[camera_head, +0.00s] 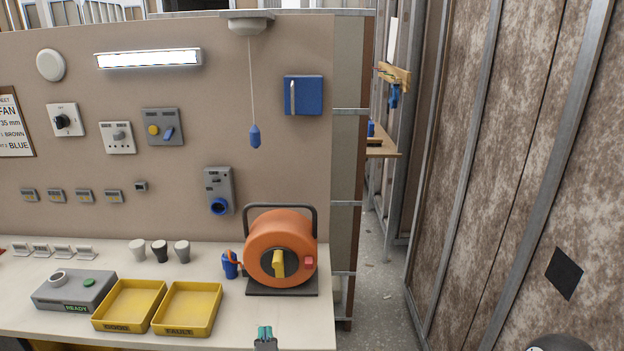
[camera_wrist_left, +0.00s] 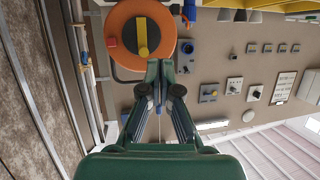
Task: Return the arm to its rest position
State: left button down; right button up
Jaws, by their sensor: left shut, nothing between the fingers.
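My left gripper (camera_head: 265,334) shows at the bottom of the head view, at the front edge of the bench, with teal fingertips together. In the left wrist view its fingers (camera_wrist_left: 160,72) are shut with nothing between them. The orange cable reel (camera_head: 280,247) stands on the bench behind it, apart from it. The reel also shows in the left wrist view (camera_wrist_left: 122,22), which is turned upside down. My right gripper is not in view.
A blue pull-cord handle (camera_head: 255,136) hangs before the panel. A floor gap (camera_head: 385,290) lies to the right, beside a mottled wall (camera_head: 500,200).

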pick_arm(q)
jog(key=s+a+f+g, duration=0.1)
jog(key=a+f+g, duration=0.2)
jog(key=a+f, duration=0.5)
jog(key=s+a+f+g, duration=0.2)
jog(key=a+f, duration=0.1)
jog(key=f, duration=1)
jog(key=s+d+f+g+h, duration=0.2)
jog(key=s+f+g+h, duration=0.25)
jog(key=s+f, duration=0.7)
jog(key=s+d+g+h, duration=0.2)
jog(key=s+d+g, duration=0.1)
jog(key=s+d, duration=0.2)
jog(key=shift+s+f+n+g, duration=0.35)
jog(key=shift+s+f+n, duration=0.05)
jog(key=shift+s+f, duration=0.1)
